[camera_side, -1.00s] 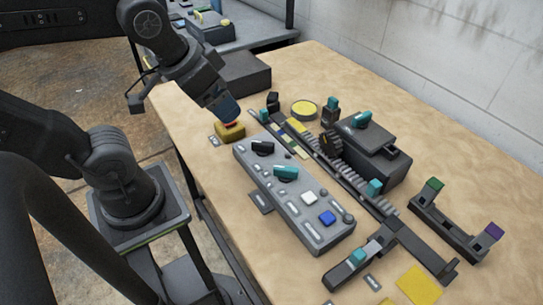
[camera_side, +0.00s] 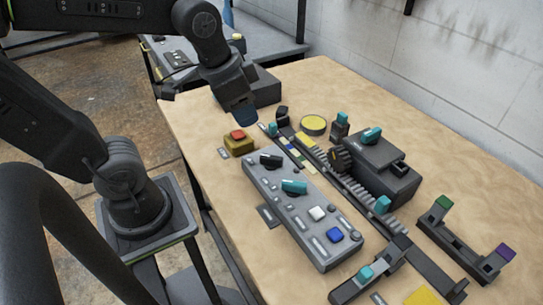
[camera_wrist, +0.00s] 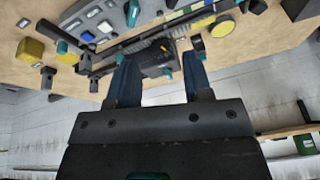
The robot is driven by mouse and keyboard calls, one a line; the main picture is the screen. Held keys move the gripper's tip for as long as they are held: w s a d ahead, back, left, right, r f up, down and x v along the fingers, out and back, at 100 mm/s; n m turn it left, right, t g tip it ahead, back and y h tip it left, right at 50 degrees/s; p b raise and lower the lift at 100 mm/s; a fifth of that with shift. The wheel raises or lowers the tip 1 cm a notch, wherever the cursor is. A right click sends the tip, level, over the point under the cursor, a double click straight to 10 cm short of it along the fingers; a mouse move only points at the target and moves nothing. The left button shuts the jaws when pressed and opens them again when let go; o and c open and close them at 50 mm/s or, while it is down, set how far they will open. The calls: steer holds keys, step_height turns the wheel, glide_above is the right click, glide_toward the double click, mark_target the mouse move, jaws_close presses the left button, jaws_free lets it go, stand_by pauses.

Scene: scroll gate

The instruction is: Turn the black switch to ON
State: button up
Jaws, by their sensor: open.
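The black switch (camera_side: 271,160) is a dark knob on the far end of the grey control panel (camera_side: 318,244) in the side view. Its labels are too small to read, so I cannot tell which position it points to. A teal switch (camera_side: 294,187) sits just nearer on the same panel. My gripper (camera_side: 245,118) is raised above the far end of the panel, apart from the black switch. In the wrist view its two blue fingers (camera_wrist: 158,60) are spread, with nothing held between them. I cannot pick out the black switch for certain in the wrist view.
A yellow box with a red button (camera_side: 238,136) stands beside the panel's far end. A toothed rail and a black block (camera_side: 375,178) with a teal knob lie to the right. A yellow disc (camera_side: 313,124) is behind. Bare tabletop lies at the far right.

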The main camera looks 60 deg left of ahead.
mark_target(271, 157)
steer(key=w+a+f+m+g, duration=0.35)
steer(key=w+f+m, duration=0.2)
steer(key=w, duration=0.25)
steer(key=shift+m+g, duration=0.25)
steer(key=shift+m, duration=0.2)
step_height(271, 157, down, 14)
steer(key=shift+d+r, duration=0.1)
steer(key=shift+r, duration=0.05)
jaws_close()
